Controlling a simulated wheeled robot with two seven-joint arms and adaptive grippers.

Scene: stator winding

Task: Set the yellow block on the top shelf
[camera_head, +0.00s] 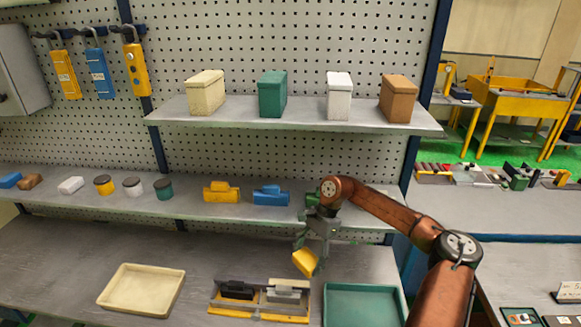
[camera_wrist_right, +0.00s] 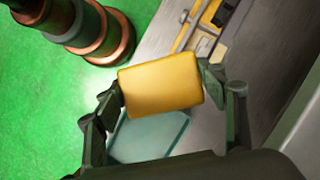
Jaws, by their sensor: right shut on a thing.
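The yellow block (camera_head: 305,262) is a small rounded box, held tilted in the air above the workbench. My right gripper (camera_head: 312,252) is shut on it, in front of the middle shelf's right part. In the right wrist view the yellow block (camera_wrist_right: 161,88) sits between the two fingers of the right gripper (camera_wrist_right: 160,95). The top shelf (camera_head: 300,112) is a grey board on the pegboard, above and behind the gripper. It bears a cream, a green, a white and a brown box, with gaps between them. My left gripper is not in view.
The middle shelf (camera_head: 140,208) holds several small blocks, round tins and a blue clamp-like piece (camera_head: 270,195). On the workbench are a cream tray (camera_head: 142,288), a yellow-framed fixture (camera_head: 258,314) and a teal tray (camera_head: 362,305), which lies below the block.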

